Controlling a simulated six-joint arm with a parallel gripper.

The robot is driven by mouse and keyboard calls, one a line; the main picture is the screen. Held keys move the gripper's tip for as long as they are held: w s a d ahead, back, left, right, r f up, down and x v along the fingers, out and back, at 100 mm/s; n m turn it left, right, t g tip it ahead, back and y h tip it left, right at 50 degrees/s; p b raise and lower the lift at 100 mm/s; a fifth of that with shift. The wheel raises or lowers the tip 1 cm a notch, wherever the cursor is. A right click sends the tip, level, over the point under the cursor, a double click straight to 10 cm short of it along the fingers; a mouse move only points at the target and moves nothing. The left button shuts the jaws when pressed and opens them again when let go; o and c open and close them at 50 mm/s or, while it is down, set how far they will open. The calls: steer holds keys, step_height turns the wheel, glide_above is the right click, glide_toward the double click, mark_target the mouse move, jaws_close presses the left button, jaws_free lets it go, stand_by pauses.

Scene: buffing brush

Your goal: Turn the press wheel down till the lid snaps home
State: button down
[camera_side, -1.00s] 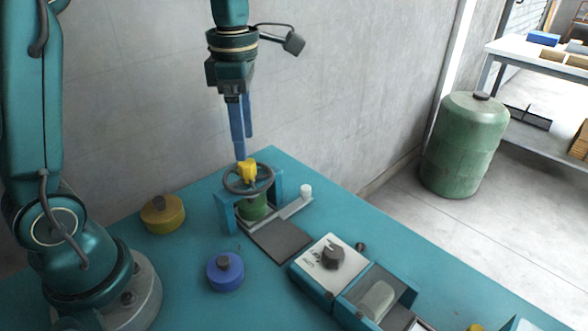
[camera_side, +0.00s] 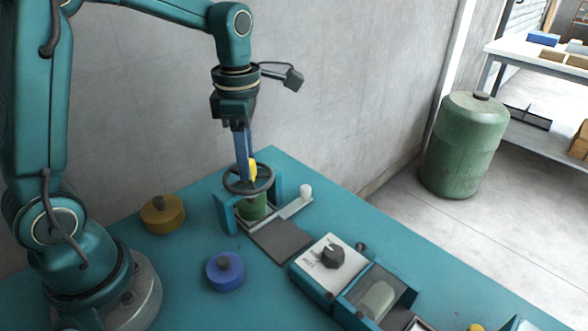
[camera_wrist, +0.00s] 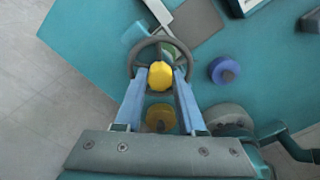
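The press wheel (camera_side: 229,188) is a dark grey ring with a yellow hub knob (camera_side: 254,171), mounted in a teal press frame (camera_side: 226,213). A green round part (camera_side: 251,209) stands under the wheel inside the frame; I cannot make out the lid's seating. My gripper (camera_side: 246,172) points down at the wheel's centre. In the wrist view its two blue fingers reach either side of the yellow hub (camera_wrist: 160,75), inside the wheel's ring (camera_wrist: 133,62). I cannot tell whether the fingers press on the hub.
A yellow round pot (camera_side: 163,214) and a blue one (camera_side: 225,272) stand left of and in front of the press. A dark plate (camera_side: 281,242) and a box with a dial (camera_side: 330,262) lie to the right. A green barrel (camera_side: 464,145) stands on the floor beyond.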

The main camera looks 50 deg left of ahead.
steer(key=shift+m, duration=0.3)
steer(key=m, duration=0.9)
steer(key=shift+m, duration=0.4)
steer(key=m, duration=1)
stand_by(0.5)
steer(key=c, duration=0.5)
jaws_free()
